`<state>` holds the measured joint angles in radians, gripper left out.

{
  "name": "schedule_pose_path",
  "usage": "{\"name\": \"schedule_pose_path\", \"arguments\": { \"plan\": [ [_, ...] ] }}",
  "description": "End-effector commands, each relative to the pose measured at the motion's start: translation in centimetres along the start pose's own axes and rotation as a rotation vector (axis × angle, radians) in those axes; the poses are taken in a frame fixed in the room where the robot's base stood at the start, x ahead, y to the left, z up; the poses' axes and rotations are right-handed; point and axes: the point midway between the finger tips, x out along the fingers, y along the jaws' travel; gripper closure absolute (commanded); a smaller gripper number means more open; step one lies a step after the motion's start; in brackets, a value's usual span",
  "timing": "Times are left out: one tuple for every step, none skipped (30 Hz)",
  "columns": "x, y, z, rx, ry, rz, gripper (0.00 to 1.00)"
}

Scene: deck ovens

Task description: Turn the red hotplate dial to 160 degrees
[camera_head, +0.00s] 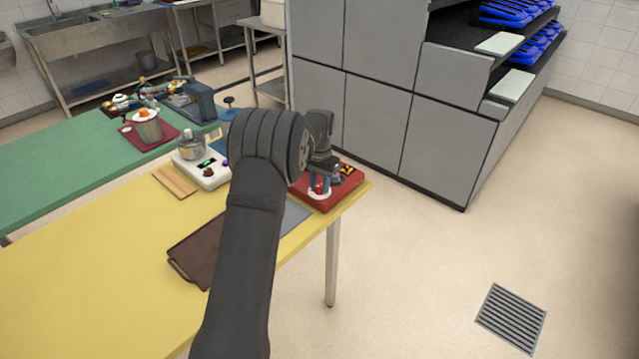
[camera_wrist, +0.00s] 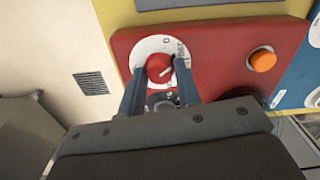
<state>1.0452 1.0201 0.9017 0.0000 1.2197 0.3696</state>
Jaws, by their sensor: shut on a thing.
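The red hotplate (camera_wrist: 215,45) sits at the right end of the yellow table, and it also shows in the head view (camera_head: 326,200). Its red dial (camera_wrist: 159,68) has a pale pointer line and stands on a round white scale plate (camera_wrist: 146,47). The pointer tilts up and to the right in the wrist view. My gripper (camera_wrist: 158,82) has its two fingers on either side of the dial and is shut on it. The scale numbers are too small and partly hidden to read. An orange button (camera_wrist: 263,60) sits on the same red face.
A white hotplate (camera_head: 205,170) with a pot stands left of the red one on the yellow table (camera_head: 90,240). A brown tray (camera_head: 200,245) and a grey mat (camera_head: 296,214) lie nearby. Grey cabinets (camera_head: 430,140) stand behind. Open floor lies to the right.

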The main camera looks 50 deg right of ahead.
Motion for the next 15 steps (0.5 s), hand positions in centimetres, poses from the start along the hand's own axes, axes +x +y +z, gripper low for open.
{"name": "schedule_pose_path", "arguments": {
  "plan": [
    [0.0, -0.01, 0.01, 0.0, 0.0, 0.0, 0.92],
    [0.0, -0.01, 0.01, 0.0, 0.0, 0.0, 0.92],
    [0.01, -0.01, 0.01, -0.001, 0.0, 0.0, 0.92],
    [0.01, -0.01, 0.01, -0.001, 0.0, 0.0, 0.92],
    [0.01, -0.01, 0.01, -0.001, 0.0, 0.0, 0.64],
    [0.01, -0.01, 0.01, -0.001, 0.0, 0.0, 0.56],
    [0.01, -0.01, 0.01, -0.001, 0.0, 0.0, 0.5],
    [0.01, -0.01, 0.01, -0.001, 0.0, 0.0, 0.48],
    [0.01, -0.01, 0.01, -0.001, 0.0, 0.0, 0.48],
    [0.01, -0.01, 0.01, -0.001, 0.0, 0.0, 0.48],
    [0.01, -0.01, 0.01, -0.001, 0.0, 0.0, 0.48],
    [0.01, -0.01, 0.01, -0.001, 0.0, 0.0, 0.48],
    [0.01, 0.0, 0.01, -0.001, 0.0, 0.0, 0.48],
    [0.01, 0.0, 0.01, -0.001, 0.0, 0.0, 0.48],
    [-0.01, 0.0, 0.0, -0.001, 0.0, 0.0, 0.48]
  ]
}}
